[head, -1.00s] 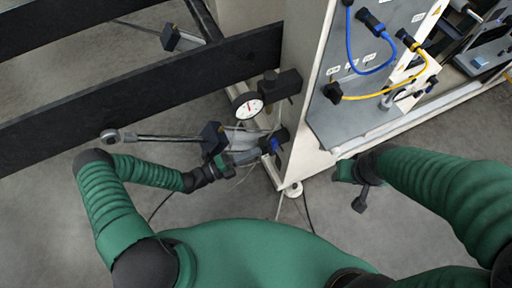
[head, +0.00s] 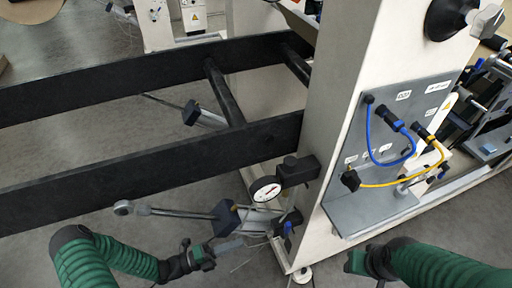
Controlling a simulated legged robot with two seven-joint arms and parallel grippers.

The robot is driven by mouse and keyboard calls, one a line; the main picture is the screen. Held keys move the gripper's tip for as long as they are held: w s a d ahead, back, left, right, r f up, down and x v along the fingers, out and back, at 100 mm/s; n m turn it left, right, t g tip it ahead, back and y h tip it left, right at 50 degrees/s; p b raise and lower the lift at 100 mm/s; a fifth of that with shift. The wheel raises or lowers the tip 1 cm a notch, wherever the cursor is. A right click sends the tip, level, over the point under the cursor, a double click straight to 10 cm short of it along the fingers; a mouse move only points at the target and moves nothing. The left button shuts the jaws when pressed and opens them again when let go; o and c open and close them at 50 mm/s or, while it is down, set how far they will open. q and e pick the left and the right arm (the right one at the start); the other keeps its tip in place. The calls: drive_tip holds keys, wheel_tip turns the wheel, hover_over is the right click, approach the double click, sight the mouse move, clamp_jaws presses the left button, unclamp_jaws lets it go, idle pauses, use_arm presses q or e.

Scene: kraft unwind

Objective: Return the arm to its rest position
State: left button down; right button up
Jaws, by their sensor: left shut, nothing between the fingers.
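My left arm, in a green ribbed sleeve, comes in at the lower left of the head view. Its gripper (head: 206,256) is shut and empty, just below the metal rod with a dark block (head: 225,217) and left of the blue-marked valve fitting (head: 288,225). Whether it touches the grey parts beside it, I cannot tell. My right arm comes in at the lower right.
A round dial gauge (head: 266,189) is mounted on the cream machine frame (head: 340,110). A grey panel (head: 375,205) carries a blue hose (head: 373,145) and a yellow hose (head: 400,184). Black beams (head: 130,172) cross the left side. Bare grey floor shows at the lower left.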

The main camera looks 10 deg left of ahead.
use_arm(q)
drive_tip(key=s+r+m+g+y+p, duration=0.25)
drive_tip(key=s+m+g, duration=0.35)
drive_tip(key=m, duration=0.5)
drive_tip(key=s+r+m+g+y+p, duration=0.2)
drive_tip(key=s+r+m+g+y, duration=0.2)
drive_tip(key=m+g, duration=0.5)
drive_tip(key=w+a+r+m+t+y+p, duration=0.2)
drive_tip(key=r+m+t+y, duration=0.1)
drive_tip(key=r+m, duration=0.5)
drive_tip(key=w+a+r+m+t+y+p, duration=0.1)
drive_tip(key=r+m+y, duration=0.5)
drive_tip(key=m, duration=0.8)
drive_tip(key=shift+w+a+r+m+t+p, duration=0.45)
drive_tip(key=shift+w+r+t, duration=0.5)
drive_tip(key=shift+r+t, duration=0.55)
use_arm(e)
drive_tip(key=w+v, duration=0.1)
drive_tip(key=v, duration=0.7)
drive_tip(key=shift+w+d+r, duration=0.2)
drive_tip(key=shift+w+d, duration=0.1)
drive_tip(key=shift+w, duration=0.15)
use_arm(q)
drive_tip(key=shift+s+d+y, duration=0.1)
drive_tip(key=shift+d+y, duration=0.15)
use_arm(e)
drive_tip(key=shift+s+d, duration=0.1)
drive_tip(key=shift+d, duration=0.1)
use_arm(q)
drive_tip(key=shift+a, duration=0.1)
